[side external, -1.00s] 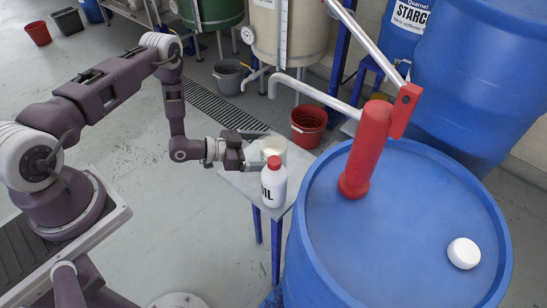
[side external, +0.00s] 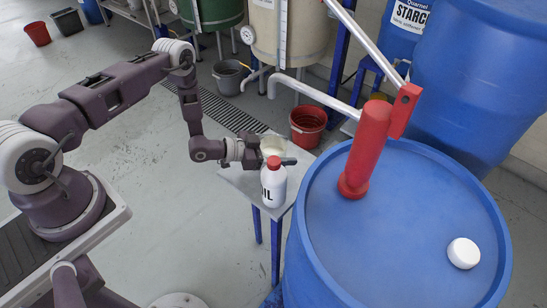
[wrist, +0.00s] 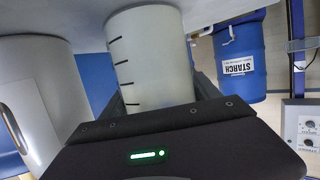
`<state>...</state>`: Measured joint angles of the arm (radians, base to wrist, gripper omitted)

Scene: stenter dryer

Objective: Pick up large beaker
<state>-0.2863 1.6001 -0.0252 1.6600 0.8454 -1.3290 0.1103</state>
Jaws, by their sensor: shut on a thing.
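The large beaker (side external: 273,145) is a translucent, whitish cylinder at the small grey table, partly hidden behind the white bottle (side external: 273,185) with a red cap. In the wrist view the beaker (wrist: 150,55) has dark graduation marks and sits between the two dark fingers. My gripper (side external: 275,158) is shut on the beaker from the side, and it also shows in the wrist view (wrist: 158,88). The beaker looks upright and at table height; I cannot tell whether its base touches the tabletop.
The bottle, also in the wrist view (wrist: 38,85), stands close beside the beaker. A large blue drum (side external: 420,235) with a red pump (side external: 365,150) and a white cap (side external: 463,253) stands right of the table (side external: 237,182). A red bucket (side external: 308,125) is behind.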

